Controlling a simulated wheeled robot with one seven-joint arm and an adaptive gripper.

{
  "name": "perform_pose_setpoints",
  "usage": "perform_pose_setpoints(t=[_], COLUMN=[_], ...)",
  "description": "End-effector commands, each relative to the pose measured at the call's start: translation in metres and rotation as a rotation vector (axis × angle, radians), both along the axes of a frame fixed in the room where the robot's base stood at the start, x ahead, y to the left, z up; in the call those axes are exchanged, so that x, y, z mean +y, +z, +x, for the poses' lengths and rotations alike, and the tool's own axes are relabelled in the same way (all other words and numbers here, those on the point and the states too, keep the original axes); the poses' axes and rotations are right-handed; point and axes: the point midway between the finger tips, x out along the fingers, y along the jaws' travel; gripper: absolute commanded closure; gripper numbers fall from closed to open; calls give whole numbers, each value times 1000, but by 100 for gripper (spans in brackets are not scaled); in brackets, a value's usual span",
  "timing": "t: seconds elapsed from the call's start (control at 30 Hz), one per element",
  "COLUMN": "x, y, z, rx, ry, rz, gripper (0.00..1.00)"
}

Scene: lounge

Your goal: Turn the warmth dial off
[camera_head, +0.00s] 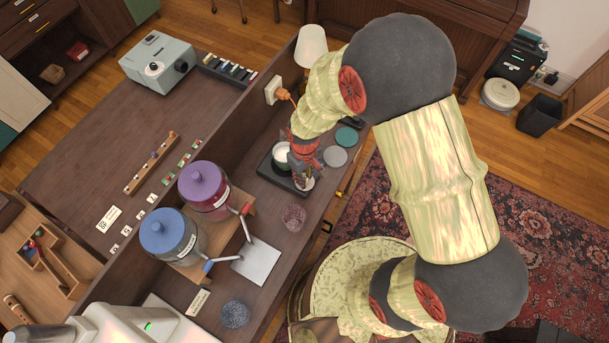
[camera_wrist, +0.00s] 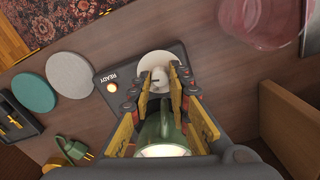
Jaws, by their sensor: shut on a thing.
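The dial (camera_wrist: 159,64) is a pale round disc with a grey raised grip, at the end of a dark warmer base (camera_wrist: 121,76). In the wrist view, the fingertips of my gripper (camera_wrist: 161,84) are on either side of that grip, and I am shut on it. The base has a READY label and a glowing amber lamp (camera_wrist: 112,87). A green mug (camera_wrist: 163,128) with pale contents is beneath my gripper, partly hidden by the fingers. In the head view, my gripper (camera_head: 304,162) is over the base (camera_head: 272,175), hiding most of the dial.
A grey disc (camera_head: 335,156) and a green disc (camera_head: 346,136) lie beside the warmer. A clear pinkish glass (camera_head: 293,216) stands close on the other side. Purple (camera_head: 204,187) and blue (camera_head: 170,236) lidded jars stand further left. A lamp (camera_head: 311,46) and a plugged socket (camera_head: 273,89) are behind.

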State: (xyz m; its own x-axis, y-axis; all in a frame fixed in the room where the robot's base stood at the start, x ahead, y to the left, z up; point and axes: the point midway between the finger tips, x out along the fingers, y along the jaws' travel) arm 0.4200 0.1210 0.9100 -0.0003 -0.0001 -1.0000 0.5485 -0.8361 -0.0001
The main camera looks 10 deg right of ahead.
Motion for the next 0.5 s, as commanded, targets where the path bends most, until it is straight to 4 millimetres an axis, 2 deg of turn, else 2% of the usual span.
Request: perform_pose_setpoints(t=[0.5], x=[0], y=[0], z=[0], rx=[0], ry=[51], rz=[0], gripper=[100])
